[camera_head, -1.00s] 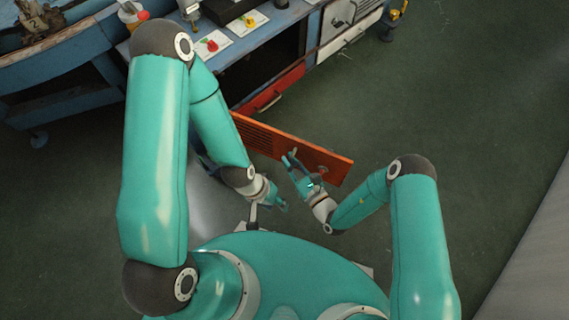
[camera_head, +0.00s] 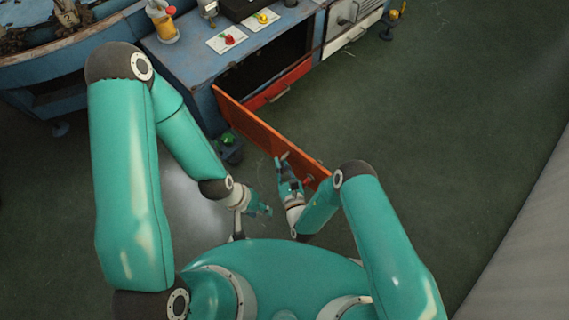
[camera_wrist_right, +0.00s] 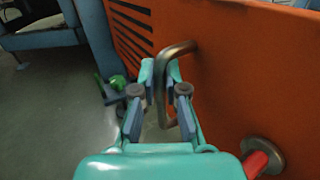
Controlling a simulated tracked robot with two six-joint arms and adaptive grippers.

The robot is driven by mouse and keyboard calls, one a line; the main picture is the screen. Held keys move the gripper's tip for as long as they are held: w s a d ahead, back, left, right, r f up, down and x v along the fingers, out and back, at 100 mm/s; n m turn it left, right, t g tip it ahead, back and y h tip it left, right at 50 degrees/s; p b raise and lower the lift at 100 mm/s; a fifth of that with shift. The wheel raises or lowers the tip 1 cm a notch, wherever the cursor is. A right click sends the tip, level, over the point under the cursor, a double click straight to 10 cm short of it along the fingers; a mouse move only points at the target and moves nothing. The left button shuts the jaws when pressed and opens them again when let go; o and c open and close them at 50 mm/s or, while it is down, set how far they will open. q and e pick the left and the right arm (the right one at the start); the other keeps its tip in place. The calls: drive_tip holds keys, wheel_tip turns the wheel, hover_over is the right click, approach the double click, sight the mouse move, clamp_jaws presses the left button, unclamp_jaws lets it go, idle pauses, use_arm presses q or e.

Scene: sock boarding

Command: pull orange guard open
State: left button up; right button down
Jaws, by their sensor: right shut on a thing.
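The orange guard (camera_head: 262,135) is a long flat panel that stands swung out from the blue workbench, with its free end near my right gripper. My right gripper (camera_head: 283,167) is at the guard. In the right wrist view the orange guard (camera_wrist_right: 235,75) fills the right side, with dark slots at upper left. There my right gripper (camera_wrist_right: 160,78) is shut on the guard's metal bar handle (camera_wrist_right: 173,55). My left gripper (camera_head: 262,211) hangs low beside my base, apart from the guard; its jaws are too small to read.
The blue workbench (camera_head: 185,62) has a dark opening behind the guard and a red drawer (camera_head: 278,90). A green object (camera_head: 230,139) sits low behind the guard. A red knob (camera_wrist_right: 262,164) is on the guard. The floor (camera_head: 430,130) at right is clear.

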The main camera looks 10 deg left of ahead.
drive_tip(key=shift+a, duration=0.15)
drive_tip(key=c, duration=1.2)
unclamp_jaws()
drive_tip(key=shift+w+f, duration=0.1)
drive_tip(key=v, duration=0.7)
drive_tip(key=shift+s+d, duration=0.2)
drive_tip(key=shift+d, duration=0.05)
